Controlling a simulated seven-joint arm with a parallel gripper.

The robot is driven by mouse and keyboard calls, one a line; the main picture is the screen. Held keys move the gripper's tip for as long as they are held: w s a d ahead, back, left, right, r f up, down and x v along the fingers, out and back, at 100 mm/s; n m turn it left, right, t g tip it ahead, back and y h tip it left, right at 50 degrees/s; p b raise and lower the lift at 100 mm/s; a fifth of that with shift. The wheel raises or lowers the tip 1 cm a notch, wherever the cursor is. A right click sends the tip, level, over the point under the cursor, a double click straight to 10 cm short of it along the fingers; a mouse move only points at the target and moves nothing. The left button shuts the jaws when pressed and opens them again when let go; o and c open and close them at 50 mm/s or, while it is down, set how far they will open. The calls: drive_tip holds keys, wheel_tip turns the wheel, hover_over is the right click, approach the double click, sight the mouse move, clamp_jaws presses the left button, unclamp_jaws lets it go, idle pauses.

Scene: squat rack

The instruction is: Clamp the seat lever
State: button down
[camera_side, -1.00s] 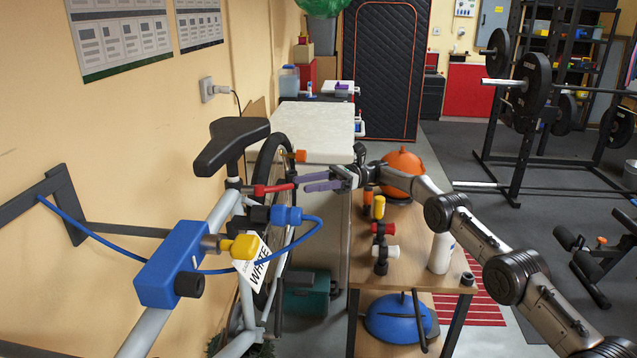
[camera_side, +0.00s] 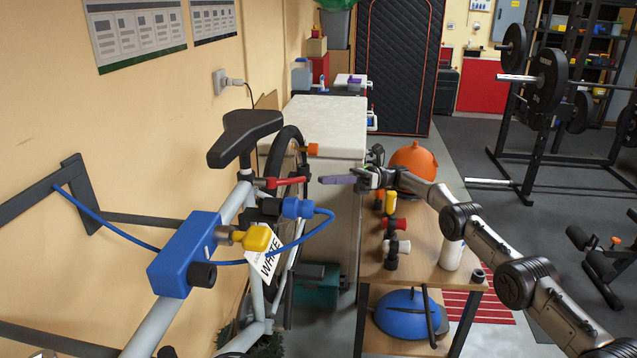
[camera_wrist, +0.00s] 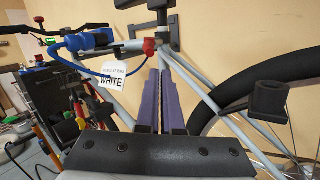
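The red seat lever (camera_side: 286,182) sticks out to the right from the seat clamp below the black saddle (camera_side: 245,135). In the wrist view the lever (camera_wrist: 150,46) shows end-on as a red knob just beyond my fingertips. My gripper (camera_side: 324,180) has purple fingers pointing left at the lever's free end, at about its height, with a small space between. In the wrist view the fingers of my gripper (camera_wrist: 162,72) are close together with a narrow gap, and nothing is held between them. In the side view they overlap.
A blue box (camera_side: 185,255), blue cable and white tag (camera_side: 265,257) are on the bike below the lever. A wooden bench (camera_side: 425,255) with several tools stands below my arm.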

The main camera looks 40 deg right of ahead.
drive_tip(key=f+m+t, duration=0.1)
drive_tip(key=m, duration=0.2)
drive_tip(key=m+t+h, duration=0.7)
drive_tip(key=m+t, duration=0.3)
drive_tip(key=m, duration=1.1)
approach(293, 182)
drive_tip(key=s+d+f, duration=0.2)
drive_tip(key=d+f, duration=0.1)
drive_tip(key=f, duration=0.1)
drive_tip(key=s+a+r+m+h, duration=0.1)
drive_tip(key=s+a+r, duration=0.15)
drive_tip(key=s, duration=0.35)
drive_tip(key=shift+w+a+r, duration=0.4)
drive_tip(key=shift+w+a, duration=0.35)
drive_tip(key=shift+w, duration=1.3)
drive_tip(key=shift+w+a+r, duration=0.45)
drive_tip(key=shift+w+a, duration=0.25)
drive_tip(key=shift+w, duration=1.35)
drive_tip(key=shift+w+a+r, duration=0.4)
drive_tip(key=shift+w+a, duration=0.35)
drive_tip(key=shift+w, duration=1.3)
